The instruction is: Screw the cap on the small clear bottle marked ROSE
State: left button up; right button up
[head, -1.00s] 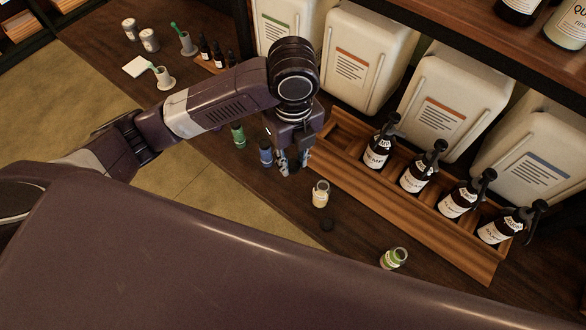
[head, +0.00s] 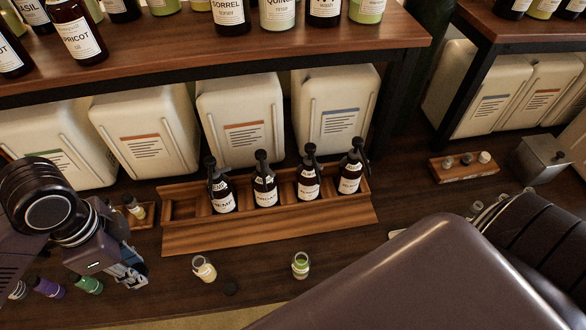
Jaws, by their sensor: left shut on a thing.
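My left gripper (head: 130,274) is at the lower left of the head view, low over the counter. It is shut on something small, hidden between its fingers. An open small bottle with a yellow label (head: 204,269) stands to its right, and an open one with a green label (head: 300,265) stands farther right. A green bottle (head: 88,285) and a purple bottle (head: 48,288) are left of the gripper. The small labels are too small to read, so I cannot tell which bottle is ROSE. My right gripper is out of view.
A wooden tray (head: 262,238) with several dark pump bottles stands behind the small bottles. White canisters (head: 236,118) line the back under a shelf (head: 210,58) of bottles. The counter between the open bottles is clear.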

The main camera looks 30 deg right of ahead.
pick_arm(q)
jog(key=n, duration=0.2)
jog(key=a+r+n, duration=0.1)
jog(key=n, duration=0.1)
jog(key=shift+s+a, duration=0.1)
jog(key=shift+a, duration=0.1)
jog(key=a+r+n, duration=0.1)
jog(key=n, duration=0.3)
jog(key=s+a+r+n+b, duration=0.1)
jog(key=n, duration=0.4)
jog(key=s+a+r+n, duration=0.1)
jog(key=n, duration=0.4)
jog(key=shift+s+a+r+b, duration=0.1)
jog(key=shift+a+r+b, duration=0.2)
jog(key=shift+b, duration=0.05)
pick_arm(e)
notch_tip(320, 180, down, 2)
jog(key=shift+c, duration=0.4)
